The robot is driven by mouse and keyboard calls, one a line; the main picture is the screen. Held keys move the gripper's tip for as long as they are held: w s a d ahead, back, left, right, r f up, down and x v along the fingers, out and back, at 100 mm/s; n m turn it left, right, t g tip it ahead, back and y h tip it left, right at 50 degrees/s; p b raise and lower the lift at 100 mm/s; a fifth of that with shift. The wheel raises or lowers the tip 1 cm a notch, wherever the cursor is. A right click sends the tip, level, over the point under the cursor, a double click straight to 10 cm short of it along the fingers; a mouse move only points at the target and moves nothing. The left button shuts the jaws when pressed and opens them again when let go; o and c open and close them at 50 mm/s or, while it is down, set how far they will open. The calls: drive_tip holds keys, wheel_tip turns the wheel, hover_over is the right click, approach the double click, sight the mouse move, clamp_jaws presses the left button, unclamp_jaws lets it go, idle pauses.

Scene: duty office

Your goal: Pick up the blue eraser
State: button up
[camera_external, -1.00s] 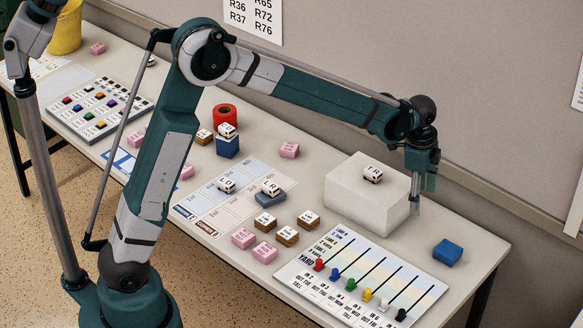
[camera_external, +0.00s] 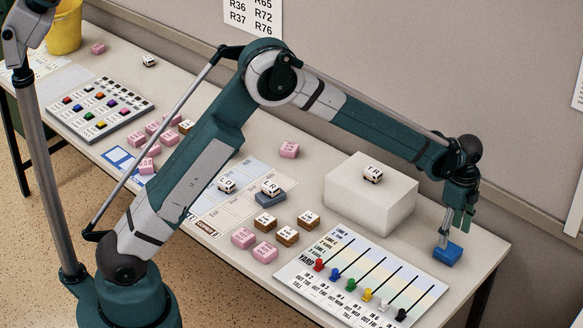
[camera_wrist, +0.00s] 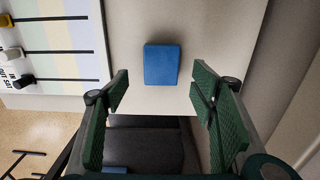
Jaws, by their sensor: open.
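The blue eraser (camera_external: 447,254) is a small blue block lying on the table near its right end. In the wrist view the eraser (camera_wrist: 161,64) lies flat, ahead of the fingertips and roughly centred between them. My gripper (camera_external: 444,238) points down just above the eraser in the external view, partly in front of its back edge. In the wrist view my gripper (camera_wrist: 158,88) has its two green-padded fingers spread apart, with nothing between them. I cannot tell whether a finger touches the eraser.
A white block (camera_external: 372,205) with a small die-like cube (camera_external: 373,174) on top stands left of my gripper. A slider board (camera_external: 362,280) with coloured knobs lies to the front left. The table's edge is close to the eraser; the wall is behind.

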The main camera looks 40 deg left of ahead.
sight(449, 249)
drive_tip(key=shift+f, duration=1.3)
drive_tip(key=shift+w+f+b, duration=0.1)
drive_tip(key=shift+f+b, duration=0.45)
drive_tip(key=shift+f, duration=2.05)
drive_tip(key=shift+c, duration=0.2)
drive_tip(key=c, duration=0.9)
